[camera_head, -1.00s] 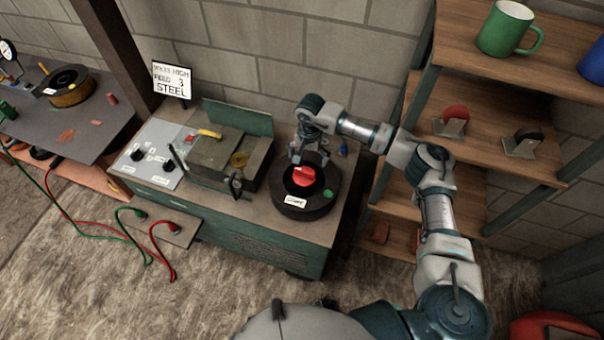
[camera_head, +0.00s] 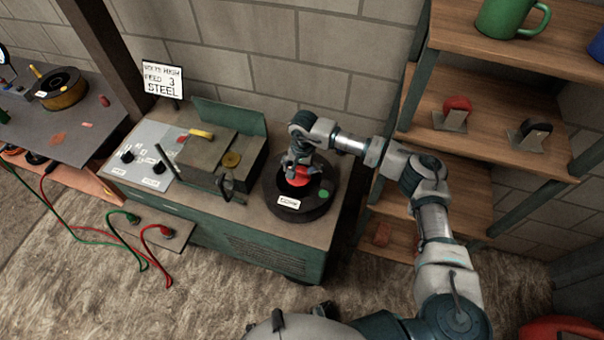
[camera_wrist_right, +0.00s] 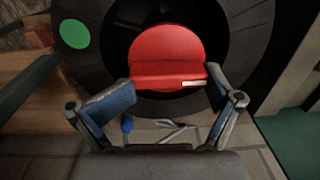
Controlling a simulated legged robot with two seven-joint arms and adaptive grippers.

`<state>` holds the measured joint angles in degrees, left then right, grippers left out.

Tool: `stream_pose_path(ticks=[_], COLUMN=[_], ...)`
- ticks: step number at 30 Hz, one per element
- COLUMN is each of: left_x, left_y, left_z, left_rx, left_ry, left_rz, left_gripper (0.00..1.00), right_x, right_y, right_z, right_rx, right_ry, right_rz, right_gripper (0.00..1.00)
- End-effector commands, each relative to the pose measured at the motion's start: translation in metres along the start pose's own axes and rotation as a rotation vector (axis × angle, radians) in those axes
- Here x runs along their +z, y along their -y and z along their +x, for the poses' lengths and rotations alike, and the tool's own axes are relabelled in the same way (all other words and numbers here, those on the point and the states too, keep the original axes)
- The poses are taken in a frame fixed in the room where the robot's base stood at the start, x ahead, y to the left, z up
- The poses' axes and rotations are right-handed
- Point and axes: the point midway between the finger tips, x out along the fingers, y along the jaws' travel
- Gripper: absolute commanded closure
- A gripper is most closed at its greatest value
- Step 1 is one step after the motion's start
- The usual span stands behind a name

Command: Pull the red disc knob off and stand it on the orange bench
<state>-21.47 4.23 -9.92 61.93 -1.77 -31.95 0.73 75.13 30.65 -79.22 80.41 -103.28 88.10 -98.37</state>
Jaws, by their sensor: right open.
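The red disc knob (camera_head: 297,181) sits in the middle of a round black bowl-like part (camera_head: 312,209) on the right of the green machine's top. In the right wrist view the knob (camera_wrist_right: 168,50) is a red disc with a raised bar across it. My right gripper (camera_head: 297,168) is open over the knob and hides part of it in the head view. In the wrist view its fingertips (camera_wrist_right: 170,84) stand on either side of the bar; I cannot tell whether they touch. My left gripper is not in view.
The machine top also carries a dark metal block (camera_head: 205,150), a control panel (camera_head: 146,157) and a "STEEL" sign (camera_head: 162,80). Red and green cables (camera_head: 120,243) hang between bench and machine. Wooden shelves (camera_head: 470,165) stand at the right. A black ring part (camera_head: 62,90) sits on the left bench.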

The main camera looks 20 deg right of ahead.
Motion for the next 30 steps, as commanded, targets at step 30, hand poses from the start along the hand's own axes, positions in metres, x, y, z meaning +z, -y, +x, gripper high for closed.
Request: stream_pose_path(ticks=[30], left_x=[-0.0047], left_y=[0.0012], left_z=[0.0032], left_rx=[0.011], left_ry=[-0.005], left_rz=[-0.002], left_gripper=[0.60], right_x=[0.0001], right_y=[-0.0065], right_z=[0.0083], right_rx=[0.038], right_ry=[-0.012], right_rz=[0.016], right_gripper=[0.00])
